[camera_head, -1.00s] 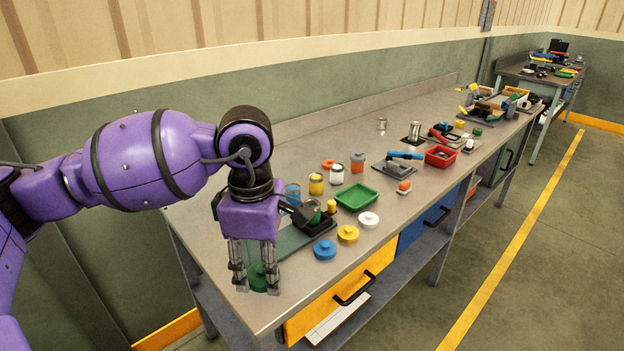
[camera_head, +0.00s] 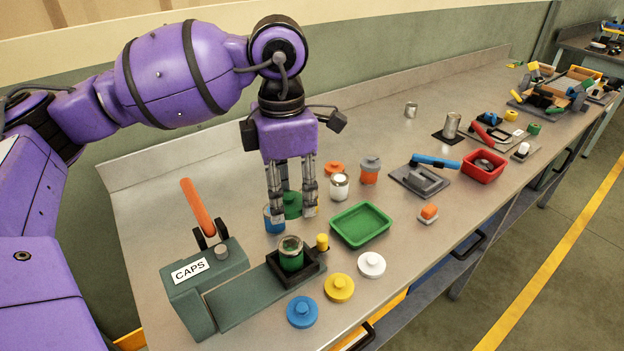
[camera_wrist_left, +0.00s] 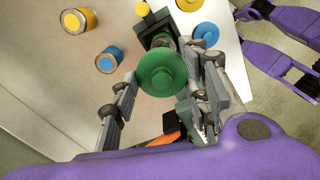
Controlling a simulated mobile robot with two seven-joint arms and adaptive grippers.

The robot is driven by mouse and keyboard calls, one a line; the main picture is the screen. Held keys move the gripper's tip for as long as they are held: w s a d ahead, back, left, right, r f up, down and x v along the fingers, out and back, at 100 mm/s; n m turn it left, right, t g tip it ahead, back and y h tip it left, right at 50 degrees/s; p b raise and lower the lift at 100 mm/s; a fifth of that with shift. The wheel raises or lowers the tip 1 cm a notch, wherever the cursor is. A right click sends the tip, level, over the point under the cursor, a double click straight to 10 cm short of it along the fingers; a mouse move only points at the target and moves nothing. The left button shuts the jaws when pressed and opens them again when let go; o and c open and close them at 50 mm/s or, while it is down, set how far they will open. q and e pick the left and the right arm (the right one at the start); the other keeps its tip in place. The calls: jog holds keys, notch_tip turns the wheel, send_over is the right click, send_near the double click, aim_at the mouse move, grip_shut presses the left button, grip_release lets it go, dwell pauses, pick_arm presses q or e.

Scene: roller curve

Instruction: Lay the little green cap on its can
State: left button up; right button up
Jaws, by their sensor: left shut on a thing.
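The little green cap (camera_head: 291,204) is round with a knob. My left gripper (camera_head: 293,214) is shut on it, fingers pointing down, above the bench. In the left wrist view the cap (camera_wrist_left: 162,72) sits between the two fingers (camera_wrist_left: 165,88). The open green can (camera_head: 291,255) stands upright in a black holder (camera_head: 308,272) on the grey-green capping press (camera_head: 240,300). The cap is apart from the can, appearing behind and above it in the head view. In the wrist view the cap hides most of the can. My right gripper is not in view.
The press has a raised orange lever (camera_head: 198,207). Blue (camera_head: 302,312), yellow (camera_head: 339,288) and white (camera_head: 371,264) caps lie along the front. A blue can (camera_head: 274,222), white can (camera_head: 339,187) and green tray (camera_head: 361,226) are nearby.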

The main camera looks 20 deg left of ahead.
aim_at(285, 204)
pick_arm(q)
jog(key=f, duration=0.3)
jog(key=shift+w+f, duration=0.2)
jog(key=shift+w, duration=0.1)
jog(key=shift+s+f+b, duration=0.2)
jog(key=shift+b, duration=0.15)
jog(key=shift+s, duration=0.6)
jog(key=shift+f, duration=0.2)
jog(key=shift+w+f+b, duration=0.25)
jog(key=shift+f+b, duration=0.25)
jog(key=shift+f, duration=0.3)
jog(key=shift+s+f+b, duration=0.1)
jog(key=shift+f+b, duration=0.3)
jog(key=shift+f, duration=0.4)
jog(key=shift+f+b, duration=0.45)
jog(key=shift+f, duration=0.5)
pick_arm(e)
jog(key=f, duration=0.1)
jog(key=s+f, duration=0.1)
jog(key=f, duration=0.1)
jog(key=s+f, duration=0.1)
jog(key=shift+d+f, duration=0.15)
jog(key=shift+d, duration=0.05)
